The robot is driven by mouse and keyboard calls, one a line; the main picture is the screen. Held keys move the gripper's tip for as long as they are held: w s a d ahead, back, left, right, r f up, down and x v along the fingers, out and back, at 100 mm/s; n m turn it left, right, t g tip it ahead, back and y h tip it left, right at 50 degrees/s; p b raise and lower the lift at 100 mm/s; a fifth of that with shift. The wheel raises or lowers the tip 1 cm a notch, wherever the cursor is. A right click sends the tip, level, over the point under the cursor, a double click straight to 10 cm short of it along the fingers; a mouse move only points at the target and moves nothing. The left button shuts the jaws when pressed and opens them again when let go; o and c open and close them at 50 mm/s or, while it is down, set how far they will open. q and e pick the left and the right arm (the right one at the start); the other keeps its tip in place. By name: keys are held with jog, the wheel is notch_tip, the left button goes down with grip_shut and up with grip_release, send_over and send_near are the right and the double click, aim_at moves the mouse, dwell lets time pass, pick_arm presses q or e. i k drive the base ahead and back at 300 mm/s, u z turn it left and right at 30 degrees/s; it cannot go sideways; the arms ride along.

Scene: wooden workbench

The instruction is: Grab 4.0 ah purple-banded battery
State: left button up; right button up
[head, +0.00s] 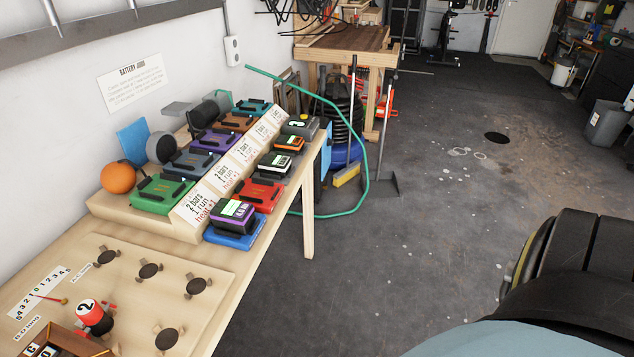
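The purple-banded battery (232,213) is a dark block with a purple band and a pale label whose small print seems to give an Ah rating. It sits on a blue charger base (234,238) at the near end of the right-hand row on the workbench. Neither gripper shows in the head view. A large dark rounded part at the lower right looks like my own arm, but no fingertips are visible there. Nothing is seen touching the battery.
Other batteries (289,143) and coloured bases, including a red base (259,195), stand behind it. Small signs (199,205) run along its left. A green base (162,195) and an orange ball (118,177) are further left. A board with dark knobs (198,286) lies in front. Floor right of the bench is open.

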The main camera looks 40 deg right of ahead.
aim_at(230, 215)
jog(key=z, duration=1.5)
jog(key=k, duration=0.75)
jog(key=u, duration=0.55)
jog(key=i, duration=0.5)
jog(key=z, duration=0.05)
jog(key=k, duration=0.65)
jog(key=z, duration=0.45)
jog(key=i, duration=0.95)
jog(key=u, duration=0.55)
jog(key=i, duration=0.8)
jog(key=u, duration=0.65)
